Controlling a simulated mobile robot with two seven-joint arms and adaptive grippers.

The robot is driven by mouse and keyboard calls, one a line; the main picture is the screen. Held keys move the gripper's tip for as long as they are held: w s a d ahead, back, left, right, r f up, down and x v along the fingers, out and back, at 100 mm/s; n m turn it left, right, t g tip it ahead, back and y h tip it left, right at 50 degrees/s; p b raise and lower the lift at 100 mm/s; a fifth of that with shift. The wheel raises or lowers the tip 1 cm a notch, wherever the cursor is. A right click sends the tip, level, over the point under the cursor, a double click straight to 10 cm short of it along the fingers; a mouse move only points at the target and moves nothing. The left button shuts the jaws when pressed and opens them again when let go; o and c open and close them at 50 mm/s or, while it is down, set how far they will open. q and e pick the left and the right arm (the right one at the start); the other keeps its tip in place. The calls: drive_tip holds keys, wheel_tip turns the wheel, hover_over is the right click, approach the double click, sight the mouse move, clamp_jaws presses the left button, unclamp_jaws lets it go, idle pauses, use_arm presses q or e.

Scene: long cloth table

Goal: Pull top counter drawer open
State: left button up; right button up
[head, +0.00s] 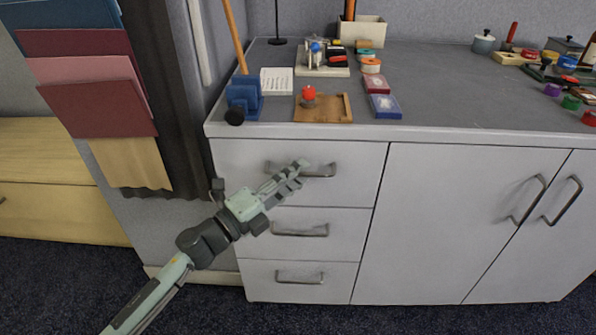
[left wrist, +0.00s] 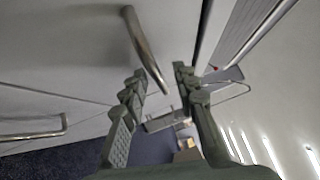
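The top counter drawer (head: 235,165) is the uppermost of a stack of drawers at the left end of the white counter. Its front looks flush with the fronts around it. Its grey bar handle (head: 325,170) is partly hidden behind my left gripper (head: 296,173). In the left wrist view the handle (left wrist: 146,50) runs into the space between the spread fingers of my left gripper (left wrist: 160,82). The fingers are open, with gaps visible beside the bar; contact cannot be told. My right gripper is not in view.
Two lower drawers with handles (head: 300,231) (head: 300,278) sit below, and cabinet doors (head: 450,220) stand to the right. The grey countertop (head: 440,105) holds a blue stand (head: 244,98), a wooden board (head: 335,108) and small boxes. Dark carpet lies in front.

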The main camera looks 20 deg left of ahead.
use_arm(q)
drive_tip(key=shift+w+d, duration=0.2)
drive_tip(key=shift+w, duration=0.1)
clamp_jaws()
